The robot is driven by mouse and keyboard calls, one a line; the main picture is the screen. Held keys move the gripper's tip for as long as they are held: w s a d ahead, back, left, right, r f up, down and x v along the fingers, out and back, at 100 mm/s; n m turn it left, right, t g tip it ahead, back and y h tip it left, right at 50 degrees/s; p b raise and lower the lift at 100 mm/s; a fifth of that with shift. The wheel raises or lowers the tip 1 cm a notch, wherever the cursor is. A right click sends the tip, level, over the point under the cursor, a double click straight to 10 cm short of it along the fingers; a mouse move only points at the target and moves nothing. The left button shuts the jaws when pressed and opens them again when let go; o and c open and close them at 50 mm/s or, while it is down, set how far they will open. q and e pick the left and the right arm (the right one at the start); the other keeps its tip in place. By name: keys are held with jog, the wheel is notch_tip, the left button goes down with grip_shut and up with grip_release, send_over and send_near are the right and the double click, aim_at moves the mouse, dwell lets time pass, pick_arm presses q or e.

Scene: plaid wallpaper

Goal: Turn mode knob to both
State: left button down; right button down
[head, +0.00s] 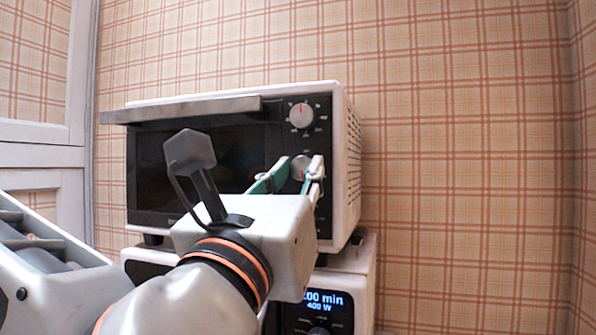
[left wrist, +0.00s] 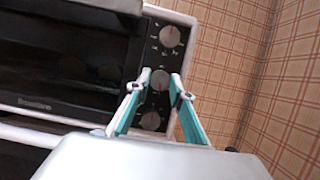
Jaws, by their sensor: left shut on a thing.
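A white toaster oven (head: 350,170) has a dark control panel on its right front with a column of knobs. The top knob (head: 301,115) is silver with a red mark near the top; it also shows in the left wrist view (left wrist: 171,37). The middle knob (head: 300,167) sits between the fingers of my left gripper (head: 301,163), which is shut on it. In the left wrist view my left gripper (left wrist: 159,81) has one finger on each side of the middle knob (left wrist: 159,79). A bottom knob (left wrist: 151,120) shows below it. The labels are too small to read. My right gripper is out of view.
The oven stands on a white microwave (head: 350,262) with a lit display (head: 325,301). The oven door handle (head: 185,108) juts out along the top front. A white cabinet (head: 40,150) stands at left. Right of the oven is open space before the plaid wall.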

pick_arm(q)
jog(key=shift+a+r+m+g+h, duration=0.1)
jog(key=shift+m+g+h, duration=0.3)
jog(key=shift+m, duration=0.5)
jog(key=shift+m+h+p, duration=0.3)
jog(key=shift+m+p, duration=0.1)
jog(key=shift+m+h, duration=0.4)
jog(key=shift+m, duration=0.3)
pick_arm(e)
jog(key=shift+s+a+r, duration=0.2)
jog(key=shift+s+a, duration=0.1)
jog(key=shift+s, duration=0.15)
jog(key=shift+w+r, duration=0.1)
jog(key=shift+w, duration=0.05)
pick_arm(q)
jog(key=c, duration=1.8)
grip_release()
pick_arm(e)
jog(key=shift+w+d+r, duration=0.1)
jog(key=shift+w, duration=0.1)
